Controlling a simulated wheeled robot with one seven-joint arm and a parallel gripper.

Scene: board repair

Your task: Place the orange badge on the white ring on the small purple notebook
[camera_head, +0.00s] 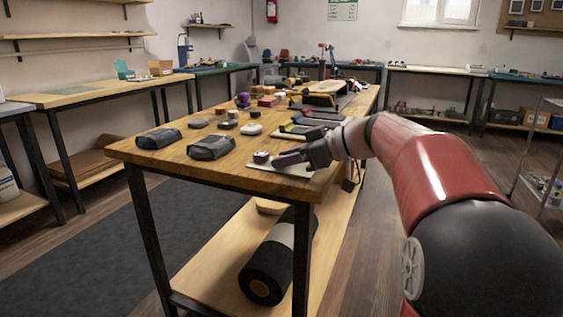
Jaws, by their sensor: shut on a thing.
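My gripper (283,161) reaches in from the right, low over the near right part of the wooden table. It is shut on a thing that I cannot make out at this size. A small purple block-like thing with a pale top (261,157) sits just left of the fingertips, on a pale flat board (259,168). It may be the small purple notebook with the white ring, but I cannot tell for sure. I cannot pick out the orange badge. The gripper hides part of the pale board.
Two dark grey blocks (211,147) lie on the left of the wooden table (180,162). Behind are several small stones, orange-brown blocks (267,101), a purple thing (243,99) and dark flat items (300,129). The front left corner is clear. A black roll (270,272) lies on the shelf below.

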